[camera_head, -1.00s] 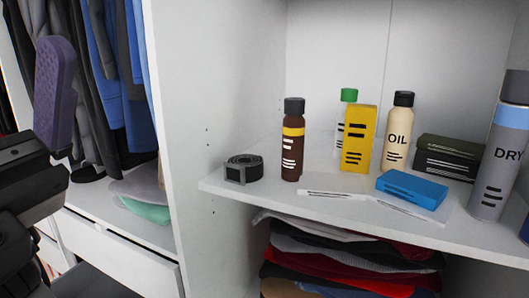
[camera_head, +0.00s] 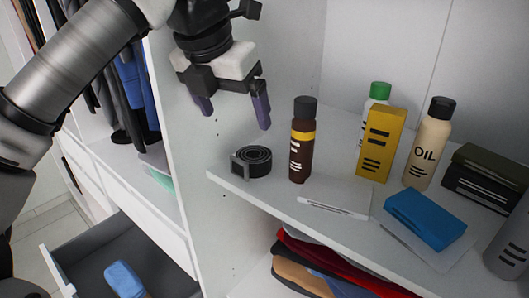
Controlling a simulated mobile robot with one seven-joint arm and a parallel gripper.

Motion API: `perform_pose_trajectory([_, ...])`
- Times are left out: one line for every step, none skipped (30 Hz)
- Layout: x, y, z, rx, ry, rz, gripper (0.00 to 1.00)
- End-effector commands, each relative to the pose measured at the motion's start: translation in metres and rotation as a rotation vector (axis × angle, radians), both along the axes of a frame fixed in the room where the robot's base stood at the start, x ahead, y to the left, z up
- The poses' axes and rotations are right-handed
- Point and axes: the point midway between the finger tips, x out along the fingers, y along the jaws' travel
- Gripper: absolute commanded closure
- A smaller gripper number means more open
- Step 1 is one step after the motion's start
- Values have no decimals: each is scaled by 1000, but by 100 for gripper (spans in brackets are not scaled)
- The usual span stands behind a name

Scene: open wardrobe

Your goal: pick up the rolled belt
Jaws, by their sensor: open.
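The rolled belt (camera_head: 252,162) is a black coil with a metal buckle on its left side. It lies at the left front corner of the white shelf (camera_head: 283,196), beside the wardrobe's upright panel. My gripper (camera_head: 233,109) is above the belt and a little to its left in the picture, pointing down. Its two purple-tipped fingers are spread apart with nothing between them. There is a clear gap between the fingertips and the belt.
A brown bottle (camera_head: 302,145) stands just right of the belt. A white flat box (camera_head: 335,197), a yellow box (camera_head: 381,145), an OIL bottle (camera_head: 428,145) and a blue box (camera_head: 425,219) are farther right. Folded clothes (camera_head: 310,270) lie below. An open drawer (camera_head: 85,258) is at lower left.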

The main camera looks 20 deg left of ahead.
Motion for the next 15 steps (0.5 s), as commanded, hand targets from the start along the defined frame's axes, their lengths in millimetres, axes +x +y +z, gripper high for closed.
perform_pose_trajectory([1,2,-5,5,6,6,11])
perform_pose_trajectory([3,2,-9,6,8,6,11])
perform_pose_trajectory([5,1,-16,6,8,5,11])
perform_pose_trajectory([7,0,-21,4,7,3,11])
perform_pose_trajectory([10,0,-27,3,7,2,11])
perform_pose_trajectory([13,-1,-35,4,7,1,11])
perform_pose_trajectory([15,-1,-41,3,7,2,11])
perform_pose_trajectory([18,-2,-46,1,6,1,11])
perform_pose_trajectory([20,-3,-53,3,6,1,11])
perform_pose_trajectory([23,-3,-60,3,6,1,11])
perform_pose_trajectory([25,-3,-66,2,5,2,11])
perform_pose_trajectory([27,-4,-70,2,4,0,11])
perform_pose_trajectory([28,-4,-73,1,3,0,11])
perform_pose_trajectory([29,-5,-75,1,3,0,11])
perform_pose_trajectory([31,-5,-77,1,3,0,11])
